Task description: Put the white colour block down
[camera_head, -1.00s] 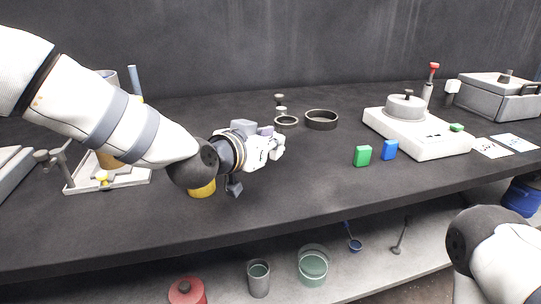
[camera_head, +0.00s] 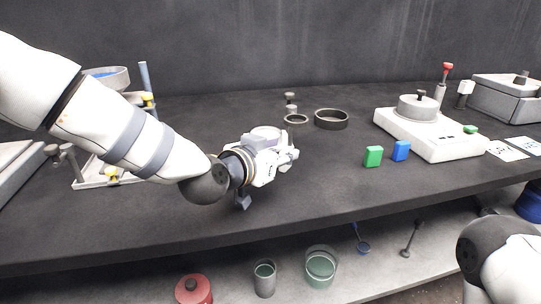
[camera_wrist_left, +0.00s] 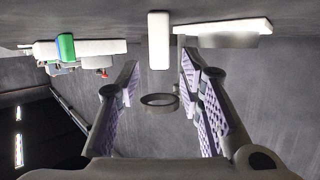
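The white colour block (camera_wrist_left: 158,40) shows in the left wrist view, where the scene is upside down. It is an upright white slab at the table surface, just by the fingertips. My left gripper (camera_head: 290,152) is low over the table's middle; in the left wrist view its purple-padded fingers (camera_wrist_left: 160,66) are spread, with a visible gap on each side of the block. I cannot pick the block out clearly from the white gripper in the head view. My right gripper is out of view; only part of the right arm shows at lower right.
A green block (camera_head: 373,156) and a blue block (camera_head: 400,150) stand to the right, before a white scale (camera_head: 440,147). Dark rings (camera_head: 331,119) lie behind. A metal stand (camera_head: 85,182) is at left. Cups sit on the lower shelf. Dark table between is free.

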